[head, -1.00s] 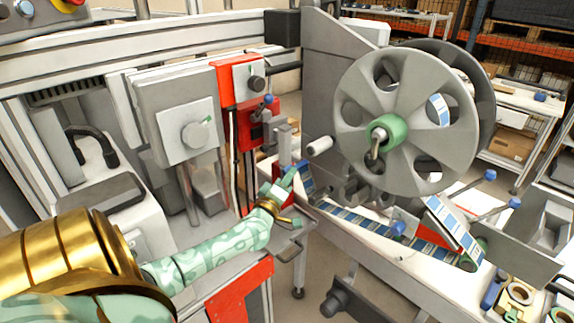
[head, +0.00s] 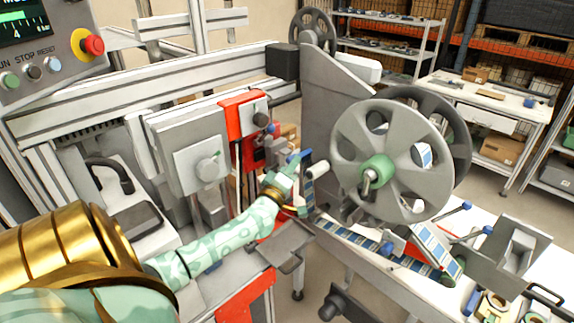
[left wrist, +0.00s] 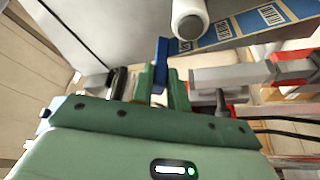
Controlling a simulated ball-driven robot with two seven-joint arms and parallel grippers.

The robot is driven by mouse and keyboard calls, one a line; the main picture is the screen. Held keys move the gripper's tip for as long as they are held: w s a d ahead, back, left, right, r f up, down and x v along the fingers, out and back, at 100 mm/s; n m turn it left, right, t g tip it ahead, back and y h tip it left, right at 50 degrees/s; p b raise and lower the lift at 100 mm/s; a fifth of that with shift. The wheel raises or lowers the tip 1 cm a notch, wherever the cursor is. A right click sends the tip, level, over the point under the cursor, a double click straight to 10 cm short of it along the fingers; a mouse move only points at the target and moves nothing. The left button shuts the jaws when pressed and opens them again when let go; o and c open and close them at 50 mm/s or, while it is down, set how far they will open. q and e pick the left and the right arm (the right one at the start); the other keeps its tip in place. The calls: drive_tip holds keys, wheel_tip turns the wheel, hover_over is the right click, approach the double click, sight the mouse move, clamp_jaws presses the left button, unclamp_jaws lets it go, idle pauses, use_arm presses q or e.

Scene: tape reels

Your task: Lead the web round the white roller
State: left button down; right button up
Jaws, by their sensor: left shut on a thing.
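The white roller (head: 318,169) sticks out from the grey machine plate, left of the big reel; in the left wrist view the roller (left wrist: 188,18) is at the top centre. The web (head: 345,236), a strip with blue and white labels, runs along the rail and up to the roller's left. It also shows behind the roller in the left wrist view (left wrist: 248,24). My left gripper (head: 296,164) is just left of the roller and level with its top. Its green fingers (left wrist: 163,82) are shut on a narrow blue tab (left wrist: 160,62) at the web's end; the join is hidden.
A large grey reel (head: 390,160) with a green hub stands right of the roller. A red-and-grey machine head (head: 245,130) stands close to the left of my gripper.

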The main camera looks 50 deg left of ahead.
use_arm(q)
drive_tip(key=d+p, duration=0.4)
drive_tip(key=d, duration=0.4)
drive_tip(key=shift+d+r, duration=0.3)
drive_tip(key=shift+r, duration=0.15)
